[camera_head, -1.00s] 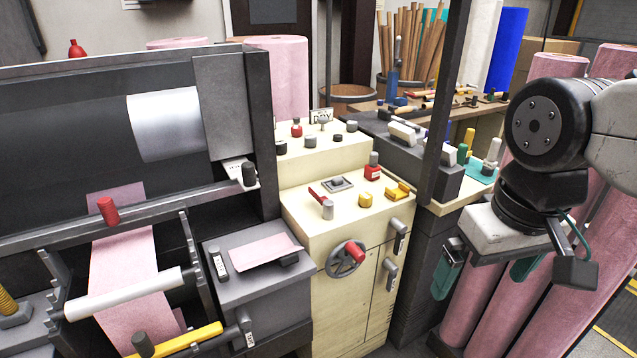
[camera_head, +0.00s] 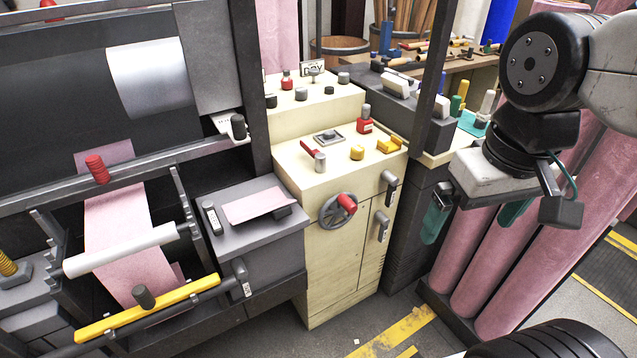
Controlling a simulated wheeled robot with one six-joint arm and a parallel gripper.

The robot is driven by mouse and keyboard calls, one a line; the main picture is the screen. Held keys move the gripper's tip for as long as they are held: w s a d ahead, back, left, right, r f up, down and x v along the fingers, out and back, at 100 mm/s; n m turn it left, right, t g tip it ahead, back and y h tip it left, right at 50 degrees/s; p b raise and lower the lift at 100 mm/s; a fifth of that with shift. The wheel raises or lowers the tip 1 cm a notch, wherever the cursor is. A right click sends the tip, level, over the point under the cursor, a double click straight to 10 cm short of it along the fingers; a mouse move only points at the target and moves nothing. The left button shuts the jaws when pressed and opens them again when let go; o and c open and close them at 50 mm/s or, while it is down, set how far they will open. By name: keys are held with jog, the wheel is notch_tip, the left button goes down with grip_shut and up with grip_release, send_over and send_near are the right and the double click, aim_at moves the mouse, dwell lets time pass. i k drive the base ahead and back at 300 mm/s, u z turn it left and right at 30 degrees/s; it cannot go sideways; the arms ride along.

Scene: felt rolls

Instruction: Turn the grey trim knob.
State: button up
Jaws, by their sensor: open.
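Several knobs stand on a cream cabinet (camera_head: 290,175). On the raised back step are a light grey knob (camera_head: 301,94), another grey knob (camera_head: 344,78) and darker ones. No readable label shows which is the trim knob. My gripper (camera_head: 471,227) hangs at the right, pointing down, with its two teal-padded fingers wide apart and nothing between them. It is to the right of the cabinet, apart from all the knobs.
A grey handwheel with a red grip (camera_head: 338,208) and grey handles (camera_head: 389,185) stick out of the cabinet front. A dark post (camera_head: 428,85) rises between the cabinet and my arm. Pink felt rolls (camera_head: 540,250) stand behind my gripper. Open floor (camera_head: 370,325) shows in front.

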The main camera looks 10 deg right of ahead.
aim_at(301, 94)
jog(key=z, duration=0.1)
jog(key=i, duration=0.35)
jog(key=u, duration=1.15)
